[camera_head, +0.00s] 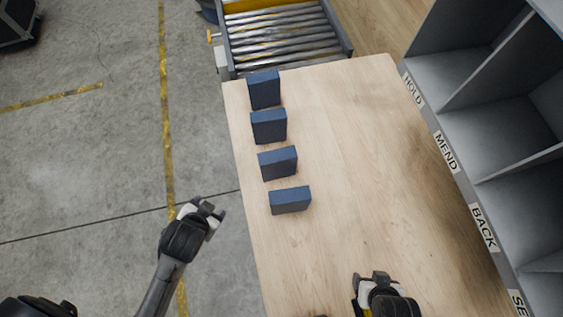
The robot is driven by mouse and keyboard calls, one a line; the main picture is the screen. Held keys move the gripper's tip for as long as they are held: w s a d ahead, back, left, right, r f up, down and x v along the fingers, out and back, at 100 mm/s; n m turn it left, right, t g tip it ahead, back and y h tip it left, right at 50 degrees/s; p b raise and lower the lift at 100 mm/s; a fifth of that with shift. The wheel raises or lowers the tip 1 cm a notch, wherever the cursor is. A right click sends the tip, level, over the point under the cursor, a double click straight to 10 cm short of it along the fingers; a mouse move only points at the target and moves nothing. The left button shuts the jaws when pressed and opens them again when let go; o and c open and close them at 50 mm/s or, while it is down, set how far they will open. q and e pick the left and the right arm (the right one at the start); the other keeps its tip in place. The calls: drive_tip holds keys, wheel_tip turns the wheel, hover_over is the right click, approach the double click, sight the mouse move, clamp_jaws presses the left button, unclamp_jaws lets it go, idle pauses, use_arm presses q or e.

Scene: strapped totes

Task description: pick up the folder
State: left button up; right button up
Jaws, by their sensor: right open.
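Several dark blue, block-like items stand in a column along the left part of the wooden table: a rear one (264,90), a second (269,127), a third (278,163) and a front one (290,200). They look like thick folders, but I cannot tell which one is the folder. My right gripper (373,278) is open over the front of the table, to the right of and nearer than the front blue item, touching none of them. My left gripper (207,208) is over the floor, left of the table edge. Its jaw opening is unclear.
The wooden table (350,150) is bare in its middle and right. Grey shelf compartments (450,75) labelled HOLD, MEND and BACK line its right side. A roller conveyor (280,38) meets its far end. Concrete floor with yellow lines (165,120) lies left.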

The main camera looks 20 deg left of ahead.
sight(271, 156)
drive_tip(key=shift+w+a+f, duration=0.1)
drive_tip(key=shift+f, duration=0.15)
use_arm(q)
drive_tip(key=w+a+r+m+t+h, duration=0.1)
drive_tip(key=w+r+m+t, duration=0.5)
drive_tip(key=w+m+t, duration=0.15)
drive_tip(key=w+a+r+m+t, duration=0.1)
drive_tip(key=w+r+m+t, duration=0.45)
drive_tip(key=w+m, duration=0.3)
use_arm(e)
drive_tip(key=shift+f+b, duration=0.15)
drive_tip(key=shift+b, duration=0.2)
drive_tip(key=shift+f, duration=0.15)
drive_tip(key=shift+f+b, duration=0.3)
drive_tip(key=shift+b, duration=0.2)
use_arm(q)
drive_tip(key=shift+w+d+f+m+g+h+p, duration=0.1)
drive_tip(key=shift+w+d+f+m+g+h, duration=0.3)
drive_tip(key=shift+d+f+m+g+h, duration=3)
drive_tip(key=shift+w+d+r+m+g+h+p, duration=0.1)
drive_tip(key=shift+w+d+r+m+h, duration=1)
drive_tip(key=shift+m, duration=5.05)
drive_tip(key=shift+s+d+f+m+g+h+p, duration=0.1)
drive_tip(key=shift+s+d+f+m+g+h, duration=0.25)
drive_tip(key=shift+d+f+m+g+h, duration=2.5)
use_arm(e)
drive_tip(key=shift+s+d+r, duration=0.3)
drive_tip(key=shift+d, duration=0.05)
